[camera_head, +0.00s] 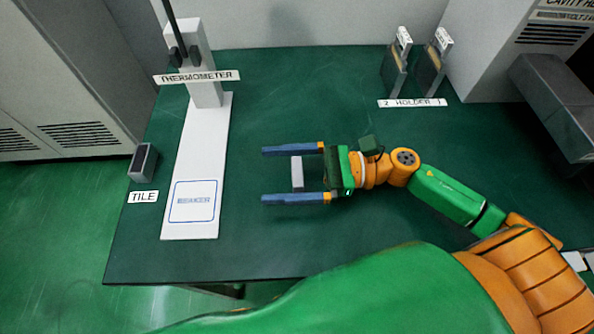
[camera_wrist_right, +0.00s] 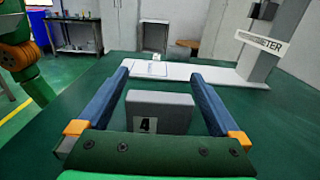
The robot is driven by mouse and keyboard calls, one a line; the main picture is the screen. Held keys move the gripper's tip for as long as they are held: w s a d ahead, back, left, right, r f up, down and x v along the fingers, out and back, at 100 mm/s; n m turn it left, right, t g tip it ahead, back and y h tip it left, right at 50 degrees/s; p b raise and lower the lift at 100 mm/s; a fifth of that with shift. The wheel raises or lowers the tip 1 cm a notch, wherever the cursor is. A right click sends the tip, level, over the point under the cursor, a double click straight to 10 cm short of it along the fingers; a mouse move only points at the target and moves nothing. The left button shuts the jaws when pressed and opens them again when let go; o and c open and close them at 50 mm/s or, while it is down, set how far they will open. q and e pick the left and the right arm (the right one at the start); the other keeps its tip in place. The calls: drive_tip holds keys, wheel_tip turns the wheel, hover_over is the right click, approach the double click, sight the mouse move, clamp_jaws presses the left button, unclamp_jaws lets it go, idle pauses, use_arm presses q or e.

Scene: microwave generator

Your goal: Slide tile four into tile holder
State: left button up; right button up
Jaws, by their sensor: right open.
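Tile four is a grey upright block (camera_head: 297,174) standing on the green table between the fingers of my right gripper (camera_head: 292,174). In the right wrist view the tile (camera_wrist_right: 172,110) shows a "4" label on its near face. My right gripper is open, with its two blue fingers (camera_wrist_right: 155,97) on either side of the tile and gaps between. A small grey open-topped box (camera_head: 143,162) stands at the table's left edge behind a "TILE" label (camera_head: 143,197). My left gripper is not in view.
A white stand with a thermometer post (camera_head: 205,65) and a beaker square (camera_head: 195,201) lies between the tile and the box. Two holders (camera_head: 395,70) (camera_head: 433,67) stand at the back right by a "2 HOLDER 1" label (camera_head: 412,103). The table's middle back is clear.

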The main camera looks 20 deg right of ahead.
drive_tip(key=shift+f, duration=0.1)
drive_tip(key=c, duration=1.5)
drive_tip(key=shift+o, duration=0.2)
